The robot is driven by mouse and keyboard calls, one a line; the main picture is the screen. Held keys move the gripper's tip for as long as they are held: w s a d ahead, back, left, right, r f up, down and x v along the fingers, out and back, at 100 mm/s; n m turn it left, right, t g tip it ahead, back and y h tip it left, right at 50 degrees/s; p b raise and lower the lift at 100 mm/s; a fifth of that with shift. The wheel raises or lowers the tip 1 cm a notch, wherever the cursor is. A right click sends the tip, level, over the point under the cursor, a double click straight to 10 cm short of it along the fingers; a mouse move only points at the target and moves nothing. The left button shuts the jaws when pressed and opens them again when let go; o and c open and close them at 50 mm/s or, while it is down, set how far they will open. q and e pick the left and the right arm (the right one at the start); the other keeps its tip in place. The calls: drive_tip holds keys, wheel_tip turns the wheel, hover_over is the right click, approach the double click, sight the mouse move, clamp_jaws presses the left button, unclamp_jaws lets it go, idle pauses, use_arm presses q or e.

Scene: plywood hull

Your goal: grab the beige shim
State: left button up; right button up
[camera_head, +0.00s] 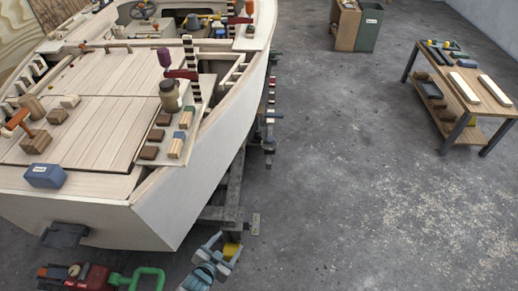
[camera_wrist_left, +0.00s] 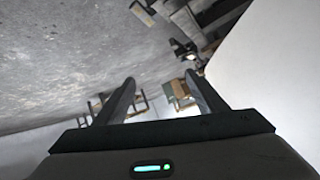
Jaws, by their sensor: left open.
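Small blocks lie on the plywood ledge (camera_head: 153,122) along the hull's side in the head view. I cannot tell for sure which block is the shim. My left gripper (camera_head: 222,246) is low beside the hull, below the ledge and well apart from the blocks. In the left wrist view its two fingers (camera_wrist_left: 160,82) are spread with nothing between them. My right gripper is not in view.
The pale hull (camera_head: 190,195) stands close; its side fills the right of the wrist view (camera_wrist_left: 270,70). A jar (camera_head: 170,97), brown blocks (camera_head: 149,153) and a blue box (camera_head: 45,176) sit on it. A wooden table (camera_head: 465,95) stands right. Open floor (camera_head: 350,200) lies between.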

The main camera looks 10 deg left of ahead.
use_arm(q)
drive_tip(key=s+f+n+g, duration=0.2)
drive_tip(key=s+f+g, duration=0.1)
drive_tip(key=s+f, duration=0.4)
drive_tip(key=s+a+f+n+g+y, duration=0.1)
drive_tip(key=s+f, duration=0.5)
drive_tip(key=s, duration=0.8)
drive_tip(key=shift+f+n+g, duration=0.35)
drive_tip(key=shift+n+g, duration=0.05)
drive_tip(key=shift+g, duration=0.5)
